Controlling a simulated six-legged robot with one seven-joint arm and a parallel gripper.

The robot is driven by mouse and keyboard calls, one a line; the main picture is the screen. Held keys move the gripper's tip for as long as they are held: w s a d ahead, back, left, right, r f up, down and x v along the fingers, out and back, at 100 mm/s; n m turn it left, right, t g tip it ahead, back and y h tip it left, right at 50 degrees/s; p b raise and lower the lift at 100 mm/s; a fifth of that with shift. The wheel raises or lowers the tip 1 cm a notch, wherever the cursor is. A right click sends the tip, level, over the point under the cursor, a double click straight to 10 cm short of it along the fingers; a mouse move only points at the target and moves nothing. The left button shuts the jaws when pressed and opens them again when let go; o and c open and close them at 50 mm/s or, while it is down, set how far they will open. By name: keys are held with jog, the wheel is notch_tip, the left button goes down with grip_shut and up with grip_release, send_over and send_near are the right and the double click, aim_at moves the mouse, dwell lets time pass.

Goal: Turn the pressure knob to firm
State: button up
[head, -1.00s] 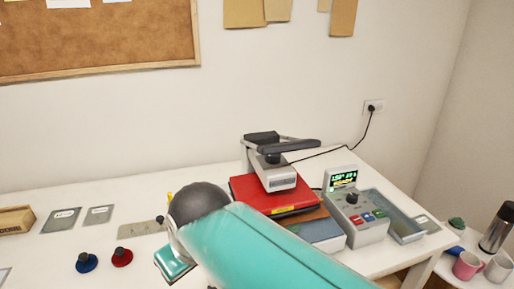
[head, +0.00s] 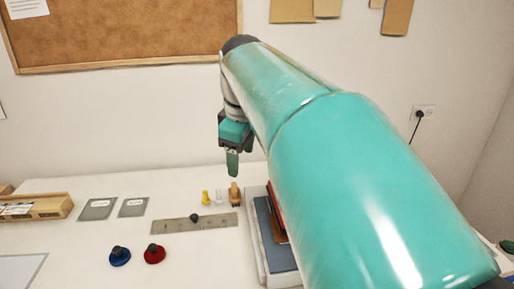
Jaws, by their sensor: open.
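The press with its red plate is mostly hidden behind my arm; only the left edge of its grey-blue base (head: 272,240) and a strip of red show. The control box with the dial and lit display is hidden by my arm, so I cannot see a pressure knob or its setting. My gripper (head: 232,163) hangs above the table's back part, left of the press, pointing down, apart from everything. It is open and empty, seen nearly side-on.
A blue disc (head: 120,257) and a red disc (head: 154,254), each with a black knob, lie on the white table. A metal ruler strip (head: 180,226), small pegs (head: 219,197), grey plates (head: 98,209) and a wooden box (head: 38,207) are at left. A wall socket (head: 424,114) is at right.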

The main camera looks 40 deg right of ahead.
jog(key=s+d+r+n+g+y, duration=0.1)
jog(key=d+r+n, duration=0.2)
jog(key=d, duration=0.9)
jog(key=s+d+r+n+g, duration=0.2)
jog(key=d+n, duration=0.1)
jog(key=d, duration=0.9)
notch_tip(320, 180, down, 14)
jog(key=shift+w+r, duration=0.1)
jog(key=c, duration=1)
